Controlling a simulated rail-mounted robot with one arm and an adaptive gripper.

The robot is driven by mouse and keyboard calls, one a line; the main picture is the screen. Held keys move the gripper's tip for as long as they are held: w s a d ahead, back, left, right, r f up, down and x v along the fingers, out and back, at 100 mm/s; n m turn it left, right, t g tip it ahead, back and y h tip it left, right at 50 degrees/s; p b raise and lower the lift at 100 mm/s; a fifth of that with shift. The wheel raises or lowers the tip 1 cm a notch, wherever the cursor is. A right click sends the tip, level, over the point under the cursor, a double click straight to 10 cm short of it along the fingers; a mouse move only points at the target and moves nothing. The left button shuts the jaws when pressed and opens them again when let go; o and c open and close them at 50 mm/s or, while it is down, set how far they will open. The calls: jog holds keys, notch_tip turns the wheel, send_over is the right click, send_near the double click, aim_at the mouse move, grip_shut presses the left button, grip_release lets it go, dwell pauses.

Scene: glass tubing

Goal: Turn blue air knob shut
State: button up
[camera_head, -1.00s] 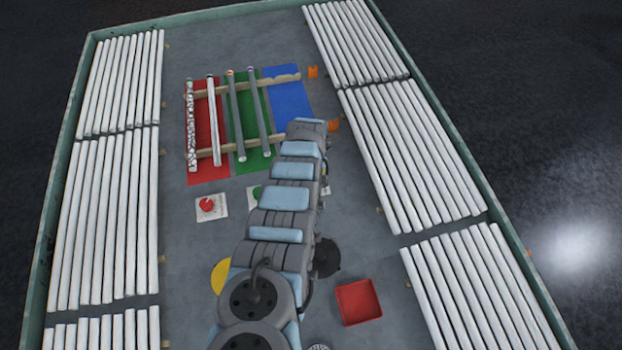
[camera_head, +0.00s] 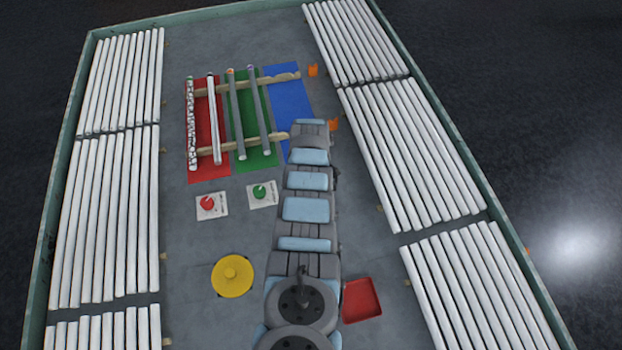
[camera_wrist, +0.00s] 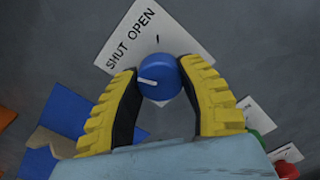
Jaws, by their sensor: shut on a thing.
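The blue air knob (camera_wrist: 163,84) sits on a white plate (camera_wrist: 178,37) marked "SHUT OPEN" in the wrist view. My gripper (camera_wrist: 158,70) has its two yellow, black-lined fingers on either side of the knob and is shut on it. The knob's white pointer line points left in the picture, towards the "SHUT" side of the label. A short black tick is on the plate above the knob. In the head view, my arm hides the blue knob, its plate and my gripper.
A red knob (camera_head: 207,203) and a green knob (camera_head: 259,192) sit on white plates left of my arm. A yellow disc (camera_head: 232,276) and a red tray (camera_head: 361,300) flank the arm. Tubes rest on wooden rails (camera_head: 228,144) over coloured mats. White tubes line both sides.

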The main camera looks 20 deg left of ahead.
jog(key=shift+f+n+b, duration=0.15)
jog(key=shift+n+b, duration=0.35)
jog(key=shift+n, duration=1.9)
jog(key=o, duration=1.2)
jog(key=shift+w+r, duration=0.1)
jog(key=shift+r, duration=0.7)
jog(key=shift+d+r, duration=0.1)
jog(key=shift+r, duration=0.85)
notch_tip(320, 180, up, 9)
jog(key=shift+f, duration=0.2)
